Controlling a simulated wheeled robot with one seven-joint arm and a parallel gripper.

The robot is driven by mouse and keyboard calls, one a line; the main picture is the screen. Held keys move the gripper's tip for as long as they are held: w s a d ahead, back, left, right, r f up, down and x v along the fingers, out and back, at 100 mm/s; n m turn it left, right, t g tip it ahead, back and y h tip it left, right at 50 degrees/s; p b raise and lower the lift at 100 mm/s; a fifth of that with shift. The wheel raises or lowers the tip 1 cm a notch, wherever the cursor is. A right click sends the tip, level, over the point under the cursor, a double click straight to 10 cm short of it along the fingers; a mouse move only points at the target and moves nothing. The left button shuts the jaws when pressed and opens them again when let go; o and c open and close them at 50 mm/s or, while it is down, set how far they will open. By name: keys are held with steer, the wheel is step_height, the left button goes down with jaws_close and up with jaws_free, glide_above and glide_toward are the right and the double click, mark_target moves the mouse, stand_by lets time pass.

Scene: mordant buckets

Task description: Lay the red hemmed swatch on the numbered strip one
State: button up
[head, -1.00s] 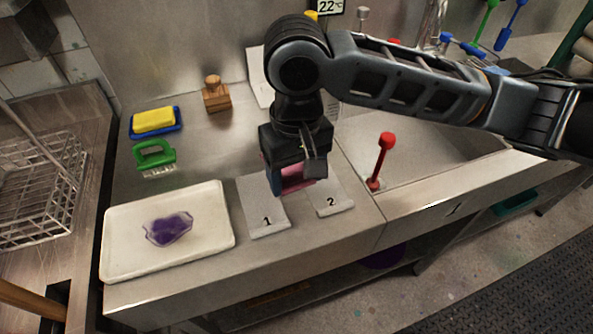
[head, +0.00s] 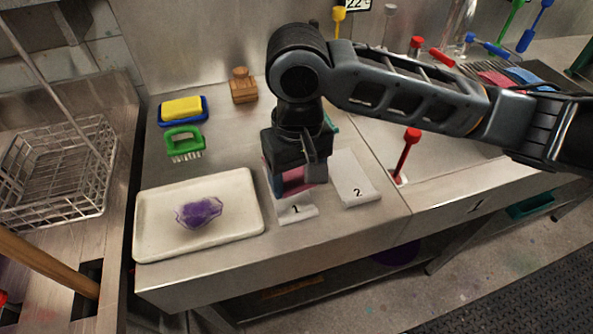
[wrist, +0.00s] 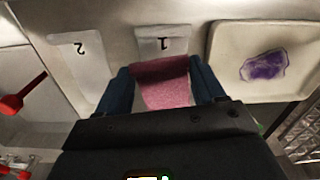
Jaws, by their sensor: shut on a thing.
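My gripper (head: 293,184) is shut on the red hemmed swatch (head: 295,177), a pinkish-red cloth. In the wrist view the swatch (wrist: 163,84) hangs between my two fingers and overlaps part of strip one. Strip one (head: 296,210) is a pale strip with a printed 1, partly hidden behind my gripper in the head view. It also shows in the wrist view (wrist: 162,46). Strip two (head: 354,184) lies just to its right in the head view. I cannot tell whether the swatch touches strip one.
A white tray (head: 152,236) with a purple swatch (head: 199,212) lies left of strip one. A green brush (head: 184,141), a yellow sponge (head: 182,108) and a wooden block (head: 243,86) stand further back. A red-topped tool (head: 406,152) stands at right by the sink.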

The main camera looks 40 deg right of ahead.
mark_target(297, 205)
steer(key=shift+f+b, duration=1.3)
steer(key=shift+f, duration=1.3)
steer(key=o, duration=1.1)
